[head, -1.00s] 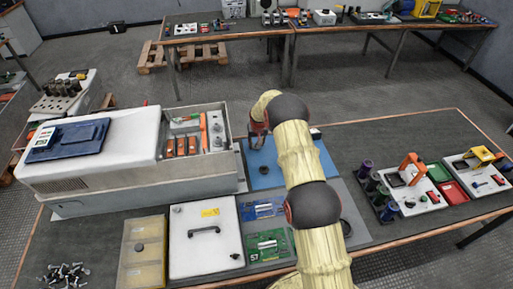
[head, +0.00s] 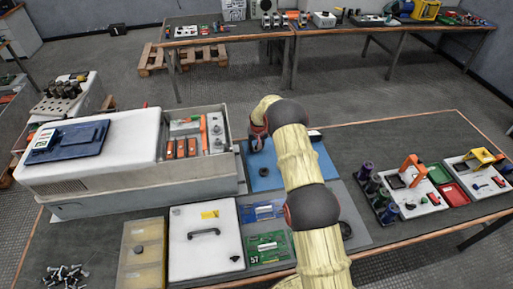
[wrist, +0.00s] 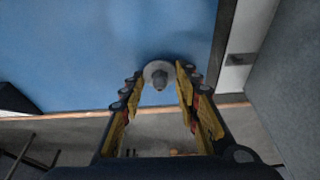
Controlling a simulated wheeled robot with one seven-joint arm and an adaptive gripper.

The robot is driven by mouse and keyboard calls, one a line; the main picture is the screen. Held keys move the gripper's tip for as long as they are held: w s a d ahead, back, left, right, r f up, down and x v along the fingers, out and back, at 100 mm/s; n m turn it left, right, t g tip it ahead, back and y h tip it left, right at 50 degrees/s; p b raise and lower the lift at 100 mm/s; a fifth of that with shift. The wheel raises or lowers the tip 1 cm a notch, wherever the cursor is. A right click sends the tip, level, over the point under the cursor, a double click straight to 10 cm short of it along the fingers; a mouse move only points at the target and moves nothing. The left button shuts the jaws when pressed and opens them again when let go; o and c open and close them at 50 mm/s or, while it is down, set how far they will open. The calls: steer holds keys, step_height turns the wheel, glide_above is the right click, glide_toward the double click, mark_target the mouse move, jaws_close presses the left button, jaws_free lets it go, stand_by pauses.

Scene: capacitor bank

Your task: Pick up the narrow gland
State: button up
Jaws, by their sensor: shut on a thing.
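The narrow gland (wrist: 158,71) shows in the wrist view as a pale round flange with a darker grey nub at its middle, over the blue mat (wrist: 90,50). My gripper (wrist: 160,82) is shut on it, with one yellow-padded finger on each side. Whether the gland touches the mat or hangs just above it, I cannot tell. In the head view my gripper (head: 257,143) is low over the left part of the blue mat (head: 265,179); the gland cannot be made out there.
Left of the mat stands a large white cabinet (head: 180,178) with an open compartment. A white panel with a handle (head: 204,258) and green boards (head: 268,246) lie in front. Trays with purple parts and orange handles (head: 413,166) stand right. The bench between is partly clear.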

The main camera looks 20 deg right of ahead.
steer(key=shift+r, duration=0.55)
step_height(320, 180, up, 2)
steer(key=shift+w+r+p, duration=0.1)
steer(key=shift+r+p, duration=0.15)
steer(key=shift+p, duration=0.15)
steer(key=s+a+r+p, duration=0.2)
steer(key=s+a+r, duration=0.3)
steer(key=s+r, duration=0.4)
steer(key=s, duration=0.4)
steer(key=shift+a+r, duration=0.2)
steer(key=shift+r, duration=0.05)
